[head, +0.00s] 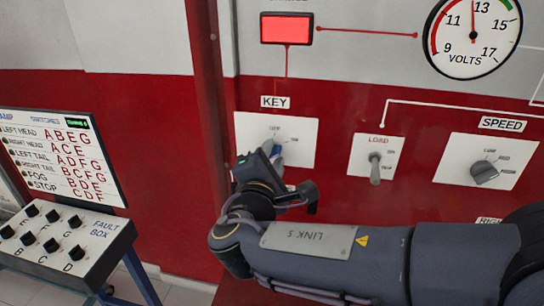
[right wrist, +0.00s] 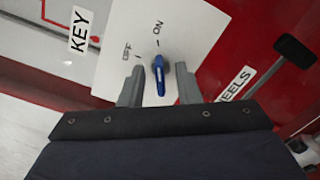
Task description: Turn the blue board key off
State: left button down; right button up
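The blue key (right wrist: 159,75) sits on a white plate (right wrist: 118,30) labelled KEY, with OFF and ON marks, in the right wrist view. Its handle lies roughly in line with the ON mark. In the head view the key (head: 277,151) shows only partly behind my right gripper (head: 272,158). In the right wrist view my right gripper (right wrist: 160,67) is open, with one finger on each side of the key. Gaps show between the key and both fingers. My left gripper is not in view.
Right of the key plate are a LOAD switch (head: 375,168) and a SPEED knob (head: 484,172). A lit red indicator (head: 286,29) and a volts gauge (head: 472,38) reading near 13 are above. A fault box (head: 62,240) stands at the left.

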grip_shut()
jog(key=n+p, duration=0.2)
jog(key=n, duration=0.3)
jog(key=shift+r+n, duration=0.15)
jog(key=shift+n, duration=0.15)
jog(key=n+p, duration=0.2)
jog(key=n, duration=0.2)
jog(key=shift+a, duration=0.1)
jog(key=shift+n+p, duration=0.85)
jog(key=shift+n, duration=0.25)
grip_release()
